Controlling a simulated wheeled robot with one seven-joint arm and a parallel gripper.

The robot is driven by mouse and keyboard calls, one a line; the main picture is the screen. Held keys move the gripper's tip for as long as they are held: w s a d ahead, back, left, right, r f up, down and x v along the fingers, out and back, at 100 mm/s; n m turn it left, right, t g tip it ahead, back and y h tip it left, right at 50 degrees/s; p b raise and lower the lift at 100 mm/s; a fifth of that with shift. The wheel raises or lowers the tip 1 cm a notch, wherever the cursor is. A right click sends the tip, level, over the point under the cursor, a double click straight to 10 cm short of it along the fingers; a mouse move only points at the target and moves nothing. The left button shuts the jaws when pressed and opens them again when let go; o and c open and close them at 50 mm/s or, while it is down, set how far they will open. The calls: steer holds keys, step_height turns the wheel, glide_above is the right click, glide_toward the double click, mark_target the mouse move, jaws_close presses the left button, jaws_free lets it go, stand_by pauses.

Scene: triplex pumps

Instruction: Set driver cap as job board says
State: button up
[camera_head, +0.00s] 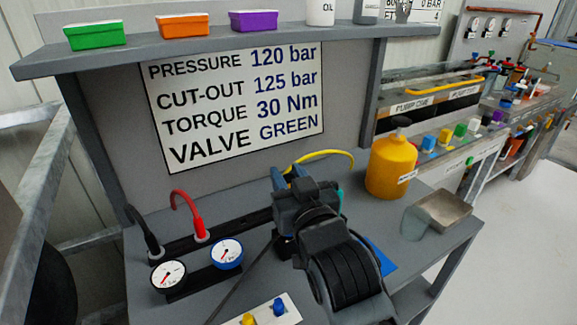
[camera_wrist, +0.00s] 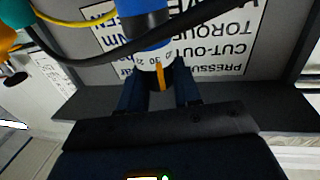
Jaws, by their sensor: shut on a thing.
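The driver (camera_wrist: 146,22) is a blue cylinder, hanging with its end toward my gripper in the wrist view. Its cap (camera_wrist: 152,64) is a white ring with printed numbers; a 30 shows left of an orange mark (camera_wrist: 160,76). My gripper (camera_wrist: 160,92) is shut on the cap, one finger on each side. In the head view my gripper (camera_head: 290,186) hides most of the driver and the cap. The job board (camera_head: 240,103) reads pressure 120 bar, cut-out 125 bar, torque 30 Nm, valve green. I cannot tell exactly which number the mark meets.
Two gauges, black-rimmed (camera_head: 168,274) and blue (camera_head: 226,253), sit at the bench's front left. Red (camera_head: 188,215) and black (camera_head: 146,232) hoses stand behind. A yellow bottle (camera_head: 391,165) and a metal tray (camera_head: 445,211) are right. Green, orange and purple boxes line the shelf (camera_head: 220,50).

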steer(key=shift+n+g+y+p, duration=0.3)
steer(key=shift+n+y+p, duration=0.15)
steer(key=shift+y, duration=0.15)
steer(key=o, duration=0.9)
steer(key=shift+o, duration=0.2)
steer(key=b+v, duration=0.1)
steer(key=v, duration=0.6)
steer(key=shift+s+d, duration=0.2)
steer(key=shift+s, duration=0.15)
